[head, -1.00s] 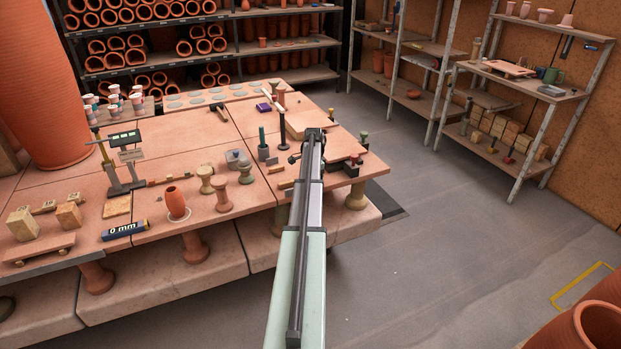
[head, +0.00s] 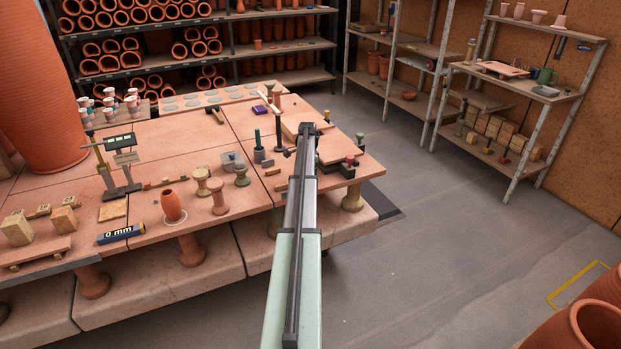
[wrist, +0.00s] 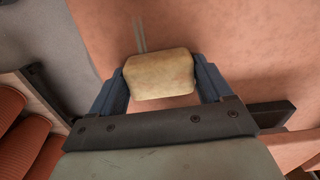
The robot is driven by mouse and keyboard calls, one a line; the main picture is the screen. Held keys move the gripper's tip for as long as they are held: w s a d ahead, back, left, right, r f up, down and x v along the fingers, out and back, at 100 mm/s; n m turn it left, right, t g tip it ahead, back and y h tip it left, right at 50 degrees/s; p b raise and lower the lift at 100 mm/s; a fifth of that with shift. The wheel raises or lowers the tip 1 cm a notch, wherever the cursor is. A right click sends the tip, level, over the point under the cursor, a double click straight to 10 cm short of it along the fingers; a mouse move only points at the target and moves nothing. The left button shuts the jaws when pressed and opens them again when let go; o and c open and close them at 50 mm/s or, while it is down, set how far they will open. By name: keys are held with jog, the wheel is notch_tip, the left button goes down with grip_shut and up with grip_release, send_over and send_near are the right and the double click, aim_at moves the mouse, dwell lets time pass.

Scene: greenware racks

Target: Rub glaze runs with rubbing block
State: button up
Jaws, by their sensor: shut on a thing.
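In the wrist view, my gripper (wrist: 160,75) is shut on a pale yellow rubbing block (wrist: 158,80), with one dark blue finger on each side. The block is over a flat terracotta-coloured surface (wrist: 240,35); I cannot tell whether it touches it. Two faint grey streaks (wrist: 139,36), perhaps glaze runs, show on this surface just beyond the block. In the head view, my arm reaches over the right part of the bench (head: 180,140) and hides the fingers and block.
Terracotta boards (head: 335,150) and small dark-topped pieces (head: 349,162) stand close to the right of my arm. Shelves (head: 540,95) are at the right; the floor between is clear.

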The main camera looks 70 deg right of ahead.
aim_at(319, 187)
jog(key=shift+w+d, duration=0.4)
jog(key=shift+d, duration=0.05)
jog(key=shift+s+d, duration=0.75)
jog(key=shift+s, duration=0.05)
jog(key=shift+s+a, duration=0.55)
jog(key=shift+a, duration=0.25)
jog(key=shift+s+a, duration=2.1)
jog(key=shift+s, duration=0.05)
notch_tip(319, 187, up, 3)
jog(key=shift+w+d+f, duration=0.1)
jog(key=shift+d+f, duration=0.05)
jog(key=shift+f, duration=0.05)
jog(key=shift+r, duration=2.85)
